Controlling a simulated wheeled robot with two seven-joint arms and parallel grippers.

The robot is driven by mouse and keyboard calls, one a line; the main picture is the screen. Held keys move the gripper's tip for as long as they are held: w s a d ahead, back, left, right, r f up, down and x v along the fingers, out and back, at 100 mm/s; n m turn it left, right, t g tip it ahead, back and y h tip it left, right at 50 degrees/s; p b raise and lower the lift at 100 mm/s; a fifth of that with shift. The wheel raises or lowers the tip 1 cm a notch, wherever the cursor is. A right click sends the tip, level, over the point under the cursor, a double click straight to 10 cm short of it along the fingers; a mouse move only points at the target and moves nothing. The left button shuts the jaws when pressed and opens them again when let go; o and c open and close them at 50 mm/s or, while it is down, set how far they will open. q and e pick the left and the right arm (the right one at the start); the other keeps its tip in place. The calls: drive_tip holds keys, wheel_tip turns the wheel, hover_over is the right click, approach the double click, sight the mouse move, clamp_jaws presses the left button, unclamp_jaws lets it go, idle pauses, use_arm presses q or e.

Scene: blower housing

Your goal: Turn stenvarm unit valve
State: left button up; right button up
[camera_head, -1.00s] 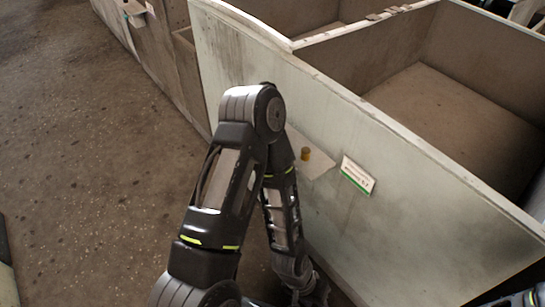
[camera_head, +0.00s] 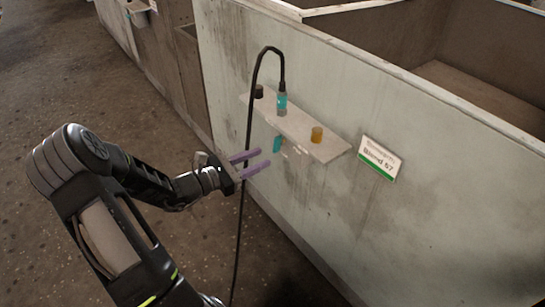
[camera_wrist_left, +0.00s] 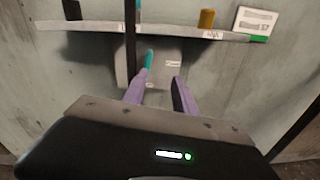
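A small teal handle (camera_head: 277,144), which looks like the valve lever, sits on a grey plate below a wall shelf (camera_head: 300,126). It also shows in the left wrist view (camera_wrist_left: 149,59), beyond the fingertips and roughly between their lines. My left gripper (camera_head: 262,160) has two purple fingers spread apart with nothing between them. It points at the wall, a little left of and below the handle. In the left wrist view the gripper (camera_wrist_left: 157,82) shows the same gap, with the handle apart from the fingers. My right gripper is out of view.
A black cable (camera_head: 253,75) loops from a teal plug (camera_head: 282,103) on the shelf and hangs down close by my left gripper. A dark knob (camera_head: 258,92) and a yellow knob (camera_head: 317,134) stand on the shelf. A sign (camera_head: 379,158) reads "Blend 57".

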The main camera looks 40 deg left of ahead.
sight(274, 142)
use_arm(q)
drive_tip(key=shift+s+a+r+n+t+y, duration=0.1)
drive_tip(key=shift+a+r+n+t+y, duration=0.15)
drive_tip(key=shift+a, duration=0.3)
drive_tip(key=shift+s+a+r+n+t+y, duration=0.1)
drive_tip(key=shift+a+r+y, duration=0.05)
drive_tip(key=shift+a+r, duration=0.3)
drive_tip(key=shift+f, duration=0.15)
drive_tip(key=b+x, duration=0.1)
drive_tip(key=x, duration=0.7)
drive_tip(key=shift+b, duration=0.3)
drive_tip(key=shift+c, duration=0.2)
clamp_jaws()
